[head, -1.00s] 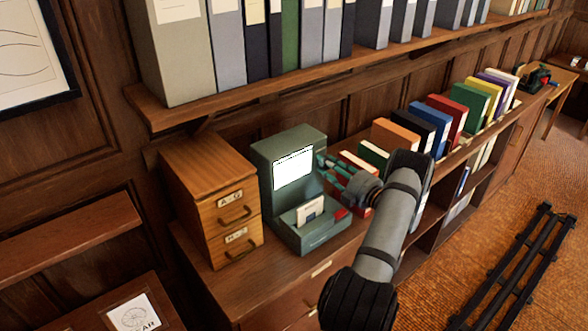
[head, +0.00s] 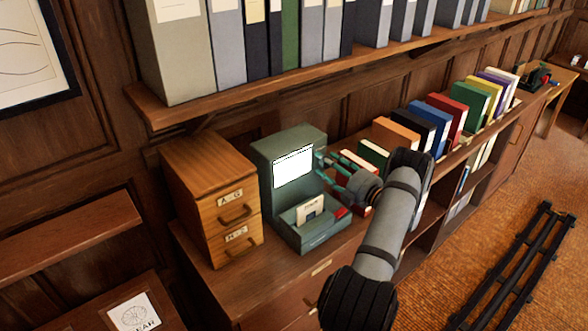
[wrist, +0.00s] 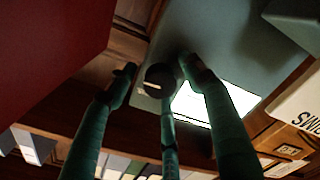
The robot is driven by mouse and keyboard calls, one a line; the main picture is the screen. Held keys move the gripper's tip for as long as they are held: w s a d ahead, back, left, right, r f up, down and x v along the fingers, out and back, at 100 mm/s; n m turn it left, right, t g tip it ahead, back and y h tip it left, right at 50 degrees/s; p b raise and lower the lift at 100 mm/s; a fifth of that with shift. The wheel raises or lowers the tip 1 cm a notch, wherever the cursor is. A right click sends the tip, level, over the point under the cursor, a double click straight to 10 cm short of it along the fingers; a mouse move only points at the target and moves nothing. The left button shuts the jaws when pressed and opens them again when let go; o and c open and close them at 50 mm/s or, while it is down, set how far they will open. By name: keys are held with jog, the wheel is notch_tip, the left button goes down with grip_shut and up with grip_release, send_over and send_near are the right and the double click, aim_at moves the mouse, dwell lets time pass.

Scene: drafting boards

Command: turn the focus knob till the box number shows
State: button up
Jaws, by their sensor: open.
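The grey-green reader (head: 290,215) stands on the wooden cabinet top, with a lit white screen (head: 293,167). I cannot read any number on the screen. A white card (head: 310,209) sits in the tray at its front. In the wrist view the dark round focus knob (wrist: 160,78), with a pale line on it, is on the side of the reader, and the screen (wrist: 222,103) shows to its right. My gripper (head: 323,162) is at the reader's right side. Its green fingers (wrist: 158,75) are open and spread around the knob, with visible gaps at the sides.
A wooden card-file box (head: 212,200) stands close to the reader's left. A row of coloured books (head: 430,125) stands behind my gripper to the right. A shelf of binders (head: 280,75) overhangs the reader. A red surface (wrist: 45,50) fills the wrist view's upper left.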

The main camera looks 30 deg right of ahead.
jog(key=s+d+p, duration=0.1)
jog(key=s, duration=0.8)
jog(key=shift+d, duration=0.15)
jog(key=shift+w, duration=0.15)
jog(key=shift+n, duration=0.3)
jog(key=w, duration=0.3)
jog(key=w+b, duration=0.1)
jog(key=w, duration=0.2)
jog(key=w+a+b, duration=0.1)
jog(key=w, duration=0.2)
jog(key=shift+a+f, duration=0.1)
jog(key=shift+f, duration=0.15)
jog(key=shift+s+n+b, duration=0.1)
jog(key=shift+n+b, duration=0.65)
jog(key=shift+n, duration=0.25)
jog(key=shift+r+n+b, duration=0.25)
jog(key=shift+n+b, duration=0.05)
jog(key=shift+n, duration=0.4)
jog(key=shift+r, duration=0.1)
